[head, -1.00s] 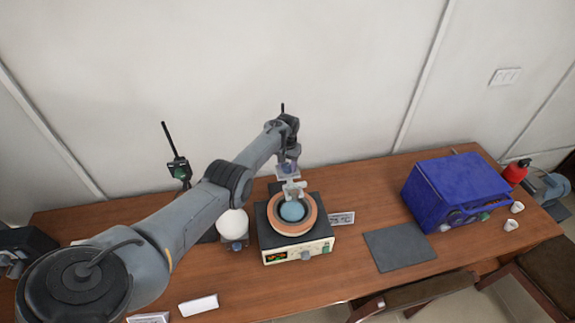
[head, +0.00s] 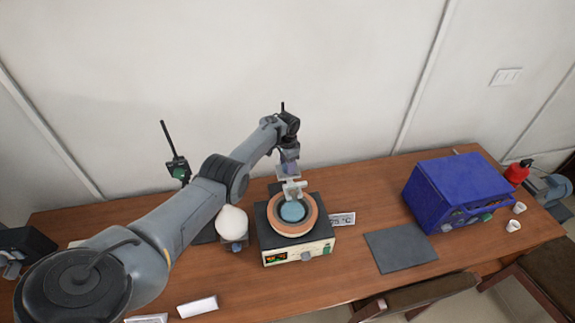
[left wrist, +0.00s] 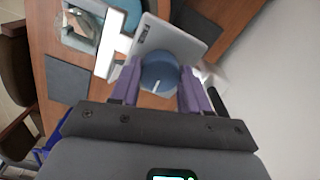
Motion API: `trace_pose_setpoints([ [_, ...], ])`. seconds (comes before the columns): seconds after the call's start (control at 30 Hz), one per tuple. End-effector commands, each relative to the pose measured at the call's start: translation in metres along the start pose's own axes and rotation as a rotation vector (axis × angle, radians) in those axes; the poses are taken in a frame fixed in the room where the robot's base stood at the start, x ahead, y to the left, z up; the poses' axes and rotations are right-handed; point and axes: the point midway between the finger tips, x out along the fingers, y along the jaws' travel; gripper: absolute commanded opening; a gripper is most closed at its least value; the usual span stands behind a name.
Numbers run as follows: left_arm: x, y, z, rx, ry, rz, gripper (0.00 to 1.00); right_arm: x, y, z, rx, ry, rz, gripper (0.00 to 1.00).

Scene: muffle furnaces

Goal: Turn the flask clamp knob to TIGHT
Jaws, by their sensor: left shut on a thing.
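The blue clamp knob (left wrist: 158,75) with a white pointer line sits in front of a grey plate (left wrist: 180,40) in the left wrist view. My left gripper (left wrist: 160,85) is shut on it, with a purple finger on either side. In the head view my left gripper (head: 289,172) is just above and behind the pale clamp (head: 294,188), and hides most of the knob. The blue round flask (head: 292,211) sits below the clamp in the orange-rimmed heating mantle (head: 270,224). No TIGHT marking is readable. My right gripper is not in view.
A white rounded object on a small stand (head: 232,222) is left of the mantle. A card reading 25 °C (head: 342,219) is to its right. A dark grey mat (head: 400,248) and a blue furnace (head: 455,188) stand further right on the wooden table (head: 340,278).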

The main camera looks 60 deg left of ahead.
Motion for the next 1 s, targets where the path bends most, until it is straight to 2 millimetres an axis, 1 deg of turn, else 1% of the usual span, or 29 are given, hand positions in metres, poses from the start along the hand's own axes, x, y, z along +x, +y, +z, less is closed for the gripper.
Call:
trace_pose_setpoints([
  [0.47, -0.0001, 0.0, 0.0001, 0.015, 0.0, 0.0, 0.15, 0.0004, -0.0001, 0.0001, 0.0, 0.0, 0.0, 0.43],
  [0.5, 0.0, 0.0, 0.0001, 0.015, 0.0, 0.0, 0.49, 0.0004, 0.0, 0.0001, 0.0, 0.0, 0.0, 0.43],
  [0.63, 0.0, 0.0, 0.0001, 0.015, 0.0, 0.0, 0.69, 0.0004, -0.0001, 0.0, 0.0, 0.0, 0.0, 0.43],
  [0.67, -0.0001, -0.0001, 0.0001, 0.015, 0.0, 0.0, 0.71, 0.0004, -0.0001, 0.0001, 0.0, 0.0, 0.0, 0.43],
  [0.9, -0.0002, -0.0001, 0.0001, 0.015, 0.0, 0.0, 0.71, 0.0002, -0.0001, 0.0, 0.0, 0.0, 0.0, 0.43],
  [1.0, -0.0035, -0.0002, -0.0001, 0.014, 0.001, 0.0, 0.71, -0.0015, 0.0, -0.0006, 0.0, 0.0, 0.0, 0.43],
])
